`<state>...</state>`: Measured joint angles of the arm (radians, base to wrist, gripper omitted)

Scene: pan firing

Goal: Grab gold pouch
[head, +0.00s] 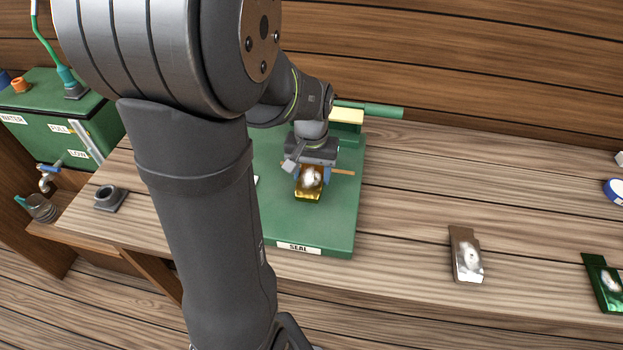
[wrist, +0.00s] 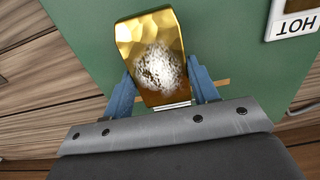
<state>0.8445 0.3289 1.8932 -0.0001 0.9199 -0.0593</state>
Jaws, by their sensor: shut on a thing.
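The gold pouch (head: 308,188) is at the green sealing board (head: 335,225), which bears a "SEAL" label at its front edge. My gripper (head: 311,175) is shut on the pouch, with a blue finger on each side. In the wrist view the shiny faceted gold pouch (wrist: 152,60) stands out between the blue fingertips (wrist: 163,88), with a bright glare on its middle. Whether the pouch touches the board or is just above it, I cannot tell. My arm hides the board's left part in the head view.
A silver pouch (head: 466,254) and a green pouch (head: 605,284) lie to the right on the wooden bench. A "HOT" label (wrist: 294,20) shows at the wrist view's upper right. A green water tank (head: 60,125) stands at the left. Bench between board and silver pouch is clear.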

